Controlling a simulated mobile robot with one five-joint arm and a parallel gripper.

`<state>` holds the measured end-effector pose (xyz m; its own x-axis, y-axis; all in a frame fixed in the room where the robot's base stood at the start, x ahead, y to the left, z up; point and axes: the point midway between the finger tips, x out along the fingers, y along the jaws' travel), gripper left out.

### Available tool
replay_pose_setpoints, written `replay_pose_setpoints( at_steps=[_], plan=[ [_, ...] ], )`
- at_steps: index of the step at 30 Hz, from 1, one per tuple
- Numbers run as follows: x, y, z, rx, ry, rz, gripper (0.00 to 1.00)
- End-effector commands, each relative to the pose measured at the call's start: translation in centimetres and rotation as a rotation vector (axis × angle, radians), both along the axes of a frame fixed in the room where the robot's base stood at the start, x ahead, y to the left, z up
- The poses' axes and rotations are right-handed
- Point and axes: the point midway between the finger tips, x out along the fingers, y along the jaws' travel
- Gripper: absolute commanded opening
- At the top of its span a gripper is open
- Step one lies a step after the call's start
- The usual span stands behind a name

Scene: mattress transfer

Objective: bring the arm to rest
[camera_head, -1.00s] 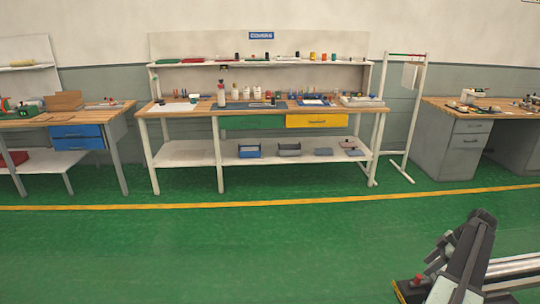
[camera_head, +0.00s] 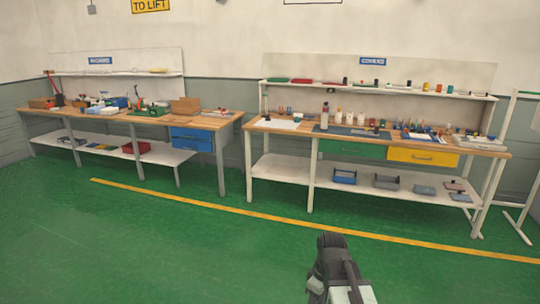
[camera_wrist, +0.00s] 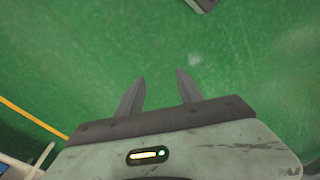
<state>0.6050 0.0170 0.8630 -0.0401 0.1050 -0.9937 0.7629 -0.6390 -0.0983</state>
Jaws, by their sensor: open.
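My gripper (camera_wrist: 160,77) shows in the wrist view with its two dark fingers apart. Nothing is between them, only green floor beyond. In the head view, a dark, upright part of my arm (camera_head: 335,268) stands at the bottom, right of the middle, over bare floor. The fingers cannot be made out there. My arm touches no bench.
A workbench (camera_head: 262,125) with green and yellow drawers stands ahead to the right. Another bench (camera_head: 215,122) with blue drawers stands to the left. A yellow line (camera_head: 290,219) crosses the green floor before them. The near floor is clear.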

Motion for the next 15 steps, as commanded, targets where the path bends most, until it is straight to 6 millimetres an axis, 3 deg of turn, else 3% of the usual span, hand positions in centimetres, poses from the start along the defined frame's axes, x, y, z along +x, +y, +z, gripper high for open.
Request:
replay_pose_setpoints(
  at_steps=[1, 6, 10, 15],
  plan=[
    [-1.5, 0.6, 0.2, -0.025, 0.004, -0.085, 0.43],
    [-3.4, -0.8, -0.1, -0.097, 0.004, -0.489, 0.43],
    [-3.2, -1.4, -0.1, -0.12, 0.002, -0.736, 0.43],
    [-3.1, -1.5, -0.1, -0.118, 0.006, -0.868, 0.43]
  ],
)
